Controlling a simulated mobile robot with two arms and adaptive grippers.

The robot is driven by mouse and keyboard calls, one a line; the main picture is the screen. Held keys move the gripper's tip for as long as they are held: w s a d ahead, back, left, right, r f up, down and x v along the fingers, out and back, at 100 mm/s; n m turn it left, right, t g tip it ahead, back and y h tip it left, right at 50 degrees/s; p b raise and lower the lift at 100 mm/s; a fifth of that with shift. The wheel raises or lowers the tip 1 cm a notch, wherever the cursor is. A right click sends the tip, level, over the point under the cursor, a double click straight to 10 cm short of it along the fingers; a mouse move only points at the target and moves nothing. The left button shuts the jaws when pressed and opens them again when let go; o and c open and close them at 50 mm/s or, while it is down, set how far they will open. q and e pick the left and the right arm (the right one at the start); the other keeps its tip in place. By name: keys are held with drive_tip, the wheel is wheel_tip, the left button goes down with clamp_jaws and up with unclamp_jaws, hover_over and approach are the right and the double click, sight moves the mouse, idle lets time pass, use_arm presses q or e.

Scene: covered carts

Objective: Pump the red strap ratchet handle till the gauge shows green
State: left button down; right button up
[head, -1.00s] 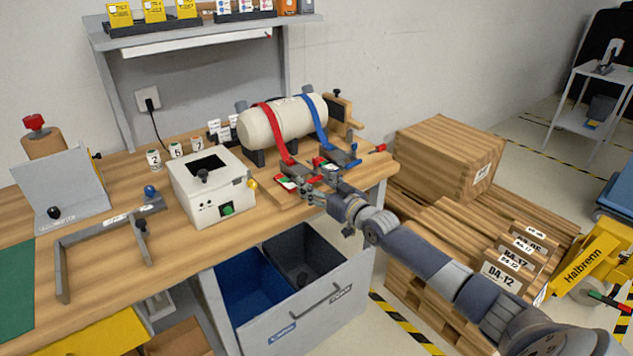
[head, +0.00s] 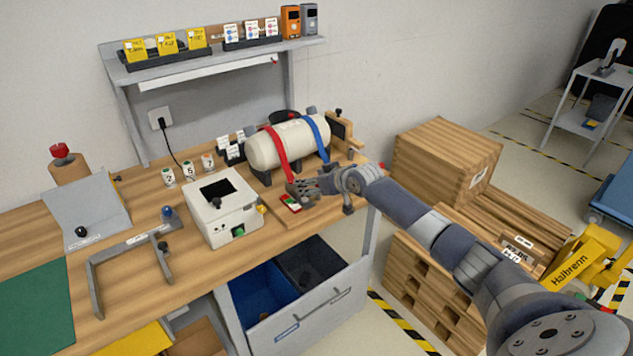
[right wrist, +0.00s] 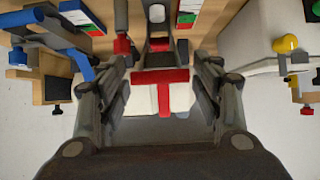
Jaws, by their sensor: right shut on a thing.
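A cream tank (head: 290,142) lies on the bench with a red strap (head: 278,153) and a blue strap (head: 317,138) over it. My right gripper (head: 303,188) is at the red strap's ratchet, hiding most of it. In the right wrist view my fingers (right wrist: 162,82) are closed around the red handle bar (right wrist: 160,76), with the grey ratchet body (right wrist: 158,50) beyond it. The red strap's gauge (head: 291,203) shows red, white and green areas; its reading is too small to tell. It also shows in the right wrist view (right wrist: 187,15). My left gripper is out of view.
The blue ratchet (right wrist: 50,42) and a second gauge (right wrist: 85,15) are close beside my right gripper. A white box (head: 222,205) stands left of the tank board. An open bin drawer (head: 325,310) is below the bench edge; wooden crates (head: 445,165) stand to the right.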

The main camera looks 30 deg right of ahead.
drive_tip(key=w+r, duration=0.4)
drive_tip(key=shift+a+r, duration=0.1)
drive_tip(key=shift+w+r+b, duration=0.3)
drive_tip(key=shift+w+r, duration=0.15)
drive_tip(key=shift+w, duration=0.35)
drive_tip(key=o, duration=1.6)
drive_tip(key=shift+c, duration=0.2)
drive_tip(key=shift+s+a+f, duration=0.1)
drive_tip(key=shift+s+f, duration=0.05)
drive_tip(key=shift+s, duration=0.05)
drive_tip(key=shift+s+f, duration=0.1)
drive_tip(key=v, duration=1.2)
